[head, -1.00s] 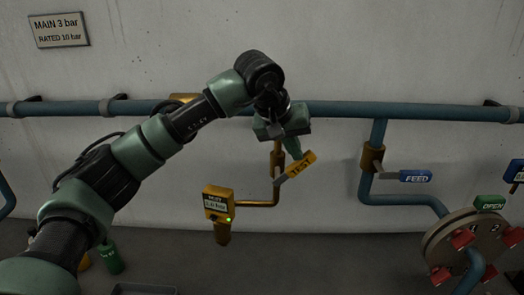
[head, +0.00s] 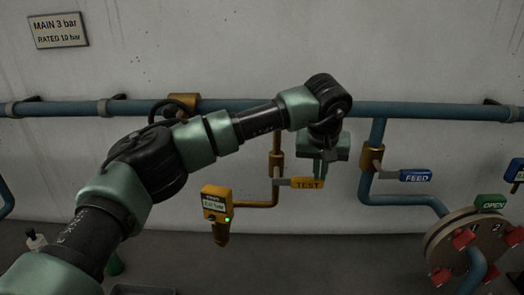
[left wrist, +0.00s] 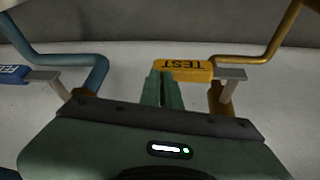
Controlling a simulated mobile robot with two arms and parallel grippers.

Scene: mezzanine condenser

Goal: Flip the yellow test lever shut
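The yellow TEST lever (head: 306,184) points right, about level, from the brass valve body (head: 277,164) on the thin brass pipe. It also shows, upside down, in the left wrist view (left wrist: 187,65). My left gripper (head: 318,174) points down at the handle's free end. In the left wrist view, its two green fingers (left wrist: 164,78) lie close together with nothing seen between them. The fingertips overlap the handle's lower left edge there. They are at or very near it; I cannot tell whether they touch. My right gripper is not in view.
A blue FEED lever (head: 415,176) on the blue pipe is close to the right. A yellow meter box (head: 216,204) with a green light hangs lower left. A blue main pipe (head: 430,112) runs along the wall. A flange with red clamps (head: 463,238) stands lower right.

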